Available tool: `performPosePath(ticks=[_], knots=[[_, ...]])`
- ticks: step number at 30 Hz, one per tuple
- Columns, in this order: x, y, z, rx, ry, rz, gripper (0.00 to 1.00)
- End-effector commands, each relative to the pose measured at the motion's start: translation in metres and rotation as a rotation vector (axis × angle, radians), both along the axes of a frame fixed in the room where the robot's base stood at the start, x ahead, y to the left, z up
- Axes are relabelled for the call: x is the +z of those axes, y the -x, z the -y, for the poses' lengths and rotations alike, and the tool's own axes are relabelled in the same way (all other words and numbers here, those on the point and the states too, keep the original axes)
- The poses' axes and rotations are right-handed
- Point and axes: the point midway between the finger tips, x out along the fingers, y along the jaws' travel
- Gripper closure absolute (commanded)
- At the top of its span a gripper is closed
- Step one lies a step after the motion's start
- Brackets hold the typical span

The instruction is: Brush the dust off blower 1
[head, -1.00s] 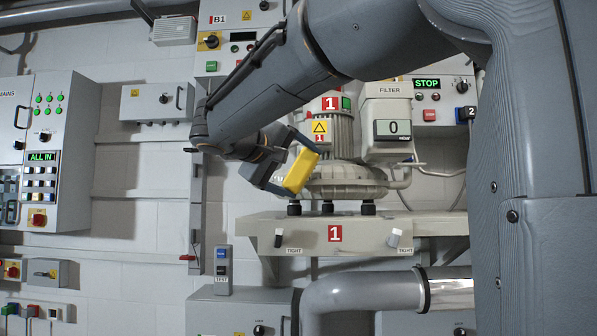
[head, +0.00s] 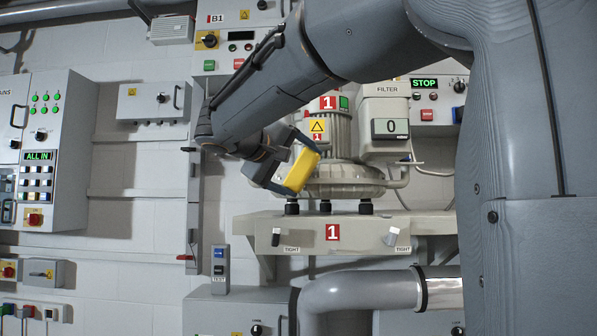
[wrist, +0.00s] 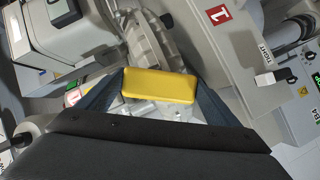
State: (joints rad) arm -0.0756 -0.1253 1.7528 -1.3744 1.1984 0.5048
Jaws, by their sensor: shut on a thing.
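Blower 1 (head: 342,178) is a pale machine with a ribbed motor, a red "1" label and a yellow warning sign. It stands on dark feet on a shelf marked 1 (head: 350,222). My gripper (head: 300,172) is shut on a yellow block (head: 301,170), in front of the blower's left side. In the wrist view the block (wrist: 160,86) sits between the two fingers and the blower's pale casing (wrist: 148,40) shows behind it. The block hides part of the casing. I cannot tell whether the block touches the blower, and no dust is clear to see.
A filter box (head: 384,128) reading 0 stands right of the motor. A panel (head: 436,100) behind shows STOP. Two clamps marked TIGHT (head: 276,237) are on the shelf's front. A large grey pipe (head: 360,290) runs below.

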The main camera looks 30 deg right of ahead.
Motion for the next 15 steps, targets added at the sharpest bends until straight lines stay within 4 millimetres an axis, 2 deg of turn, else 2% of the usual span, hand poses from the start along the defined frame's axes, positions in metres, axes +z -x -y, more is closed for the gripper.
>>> performPosePath(ticks=[15], knots=[[0.000,0.027,0.024,-0.001,0.000,0.001,0.32]])
